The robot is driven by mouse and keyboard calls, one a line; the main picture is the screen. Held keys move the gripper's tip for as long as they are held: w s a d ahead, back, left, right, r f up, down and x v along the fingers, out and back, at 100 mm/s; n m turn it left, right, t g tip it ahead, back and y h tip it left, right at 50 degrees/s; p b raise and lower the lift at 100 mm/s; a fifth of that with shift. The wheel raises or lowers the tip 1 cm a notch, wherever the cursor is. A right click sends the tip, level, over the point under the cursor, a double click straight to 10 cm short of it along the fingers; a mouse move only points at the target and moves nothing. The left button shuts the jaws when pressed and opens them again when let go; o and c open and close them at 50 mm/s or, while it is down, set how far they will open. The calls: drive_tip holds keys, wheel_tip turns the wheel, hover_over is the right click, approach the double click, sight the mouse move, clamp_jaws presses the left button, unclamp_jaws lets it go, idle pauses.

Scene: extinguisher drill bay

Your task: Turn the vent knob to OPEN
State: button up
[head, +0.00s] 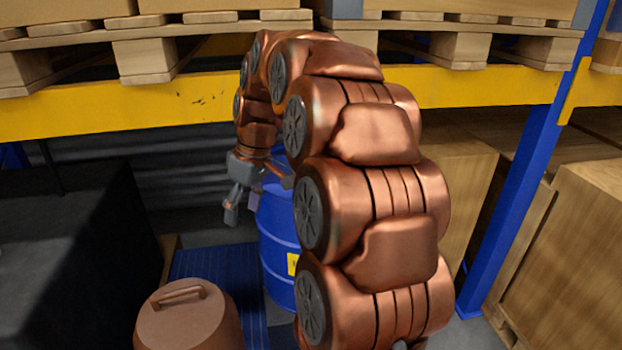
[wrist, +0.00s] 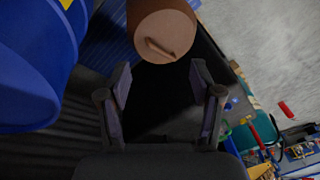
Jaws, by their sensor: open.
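My gripper (head: 255,200) is open, with its jaws spread apart and nothing between them. In the head view it hangs from the arm beside the top of a blue drum (head: 280,245). In the wrist view the open gripper (wrist: 162,78) faces a dark area, with the drum (wrist: 28,75) on the left. I cannot make out a vent knob or an OPEN mark in either view. My arm covers much of the drum in the head view.
A brown lidded bin (head: 190,322) with a handle stands in front, and it also shows in the wrist view (wrist: 162,20). A blue slatted platform (head: 210,268) lies beside the drum. A black box (head: 75,240) is at left. A yellow rack beam (head: 120,117) crosses above; a blue post (head: 515,200) stands right.

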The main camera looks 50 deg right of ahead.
drive_tip(key=w+d+t+h, duration=0.1)
drive_tip(key=w+d+t, duration=0.15)
drive_tip(key=d, duration=2.45)
drive_tip(key=shift+n, duration=0.3)
drive_tip(key=shift+p+x, duration=0.8)
drive_tip(key=shift+x, duration=2.65)
drive_tip(key=shift+s+a, duration=0.15)
drive_tip(key=shift+a, duration=0.05)
drive_tip(key=c, duration=1.1)
